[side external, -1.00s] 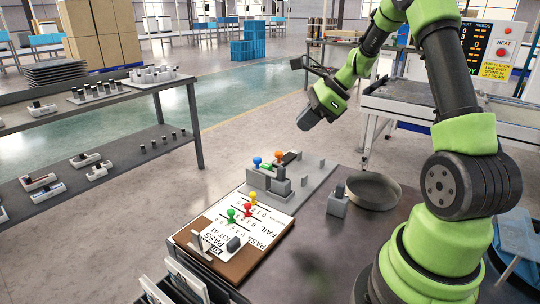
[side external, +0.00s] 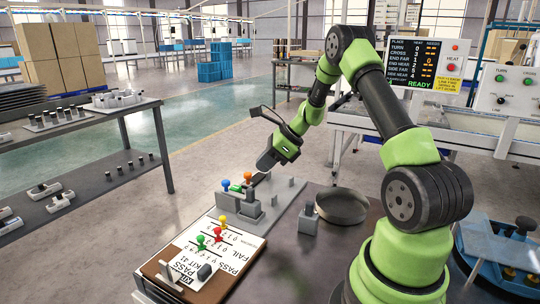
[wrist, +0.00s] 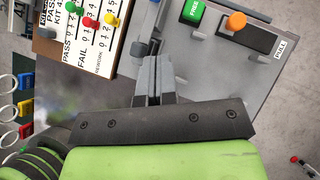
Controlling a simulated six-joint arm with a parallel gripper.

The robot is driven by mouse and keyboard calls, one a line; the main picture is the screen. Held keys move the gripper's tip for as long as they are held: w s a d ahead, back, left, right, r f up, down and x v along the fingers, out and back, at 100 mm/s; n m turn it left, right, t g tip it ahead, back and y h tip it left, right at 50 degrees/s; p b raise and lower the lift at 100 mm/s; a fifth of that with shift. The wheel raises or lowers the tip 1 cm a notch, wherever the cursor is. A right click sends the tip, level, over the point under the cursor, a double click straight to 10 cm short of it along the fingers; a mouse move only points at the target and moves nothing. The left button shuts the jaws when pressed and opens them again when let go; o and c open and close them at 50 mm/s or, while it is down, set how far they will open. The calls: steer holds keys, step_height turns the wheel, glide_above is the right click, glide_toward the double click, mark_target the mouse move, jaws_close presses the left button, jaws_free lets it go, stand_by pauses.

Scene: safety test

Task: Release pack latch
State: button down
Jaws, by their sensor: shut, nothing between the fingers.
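A grey fixture plate (side external: 291,190) lies on the dark table. In the wrist view the plate (wrist: 252,72) carries a dark bar (wrist: 256,37) with an orange knob (wrist: 236,21), a green FREE label (wrist: 192,14) and a PULL label (wrist: 282,48). The orange knob (side external: 248,176) also shows in the side view, near a blue knob (side external: 225,184) and grey blocks (side external: 250,209). I cannot tell which part is the latch. My gripper (side external: 262,166) is above the plate's far end. In the wrist view its fingers (wrist: 153,64) are shut and empty, left of the orange knob.
A clipboard (side external: 159,268) with red, green and yellow pins lies in front of the plate. A round grey pan (side external: 342,206) and a small grey block (side external: 308,219) stand to the right. A display (side external: 410,60) behind reads READY. Shelves with parts stand left.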

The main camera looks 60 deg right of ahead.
mark_target(229, 191)
steer(key=w+a+f, duration=0.1)
steer(key=w+f, duration=0.1)
steer(key=w, duration=0.1)
steer(key=w+a+f, duration=0.1)
steer(key=w+f, duration=0.1)
steer(key=shift+w+a, duration=0.15)
steer(key=shift+a, duration=0.2)
steer(key=shift+w+a+f, duration=0.15)
steer(key=shift+w+a, duration=0.1)
steer(key=shift+w, duration=0.2)
steer(key=shift+w, duration=1.7)
